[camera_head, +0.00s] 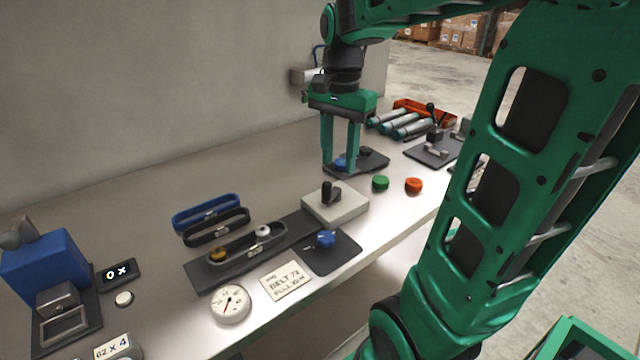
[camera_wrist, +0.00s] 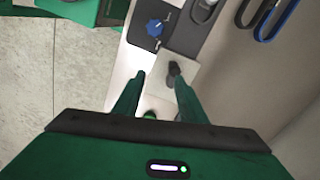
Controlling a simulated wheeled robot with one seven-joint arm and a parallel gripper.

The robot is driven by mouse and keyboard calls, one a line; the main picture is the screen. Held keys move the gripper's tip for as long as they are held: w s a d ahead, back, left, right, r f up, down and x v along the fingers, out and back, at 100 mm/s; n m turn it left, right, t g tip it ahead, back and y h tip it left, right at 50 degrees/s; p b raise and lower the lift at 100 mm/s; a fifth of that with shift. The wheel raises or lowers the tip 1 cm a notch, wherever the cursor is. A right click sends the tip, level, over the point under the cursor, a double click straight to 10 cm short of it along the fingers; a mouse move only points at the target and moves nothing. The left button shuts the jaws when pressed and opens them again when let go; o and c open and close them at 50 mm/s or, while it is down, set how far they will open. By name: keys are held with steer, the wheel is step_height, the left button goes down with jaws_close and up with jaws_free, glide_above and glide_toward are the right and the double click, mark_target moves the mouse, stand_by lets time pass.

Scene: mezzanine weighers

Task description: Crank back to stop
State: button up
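A pale block (camera_head: 336,207) with an upright black handle (camera_head: 327,191) stands on the bench; this looks like the crank. In the wrist view the black handle (camera_wrist: 174,76) shows by the right fingertip, on the pale block (camera_wrist: 181,67). A blue knob (camera_head: 326,239) sits on a dark plate (camera_head: 338,258) in front of the block; the knob also shows in the wrist view (camera_wrist: 154,27). My gripper (camera_head: 341,165) points down, above and behind the block, fingers apart and empty. The wrist view shows the same open fingers (camera_wrist: 160,75). Contact with the handle cannot be told.
A fixture with two pulleys (camera_head: 218,254) lies left of the block, with blue (camera_head: 206,212) and black (camera_head: 217,228) belts behind. A dial gauge (camera_head: 230,304) is in front. Green (camera_head: 380,183) and orange (camera_head: 413,186) buttons stand right. A wall closes the back.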

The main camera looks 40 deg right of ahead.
mark_target(326, 183)
steer(key=w, duration=0.1)
steer(key=w+m, duration=0.1)
steer(key=w+r, duration=0.1)
steer(key=shift+w+a+m, duration=0.2)
steer(key=shift+a+m, duration=0.05)
steer(key=shift+m, duration=0.05)
step_height(326, 183, down, 11)
steer(key=shift+r, duration=0.1)
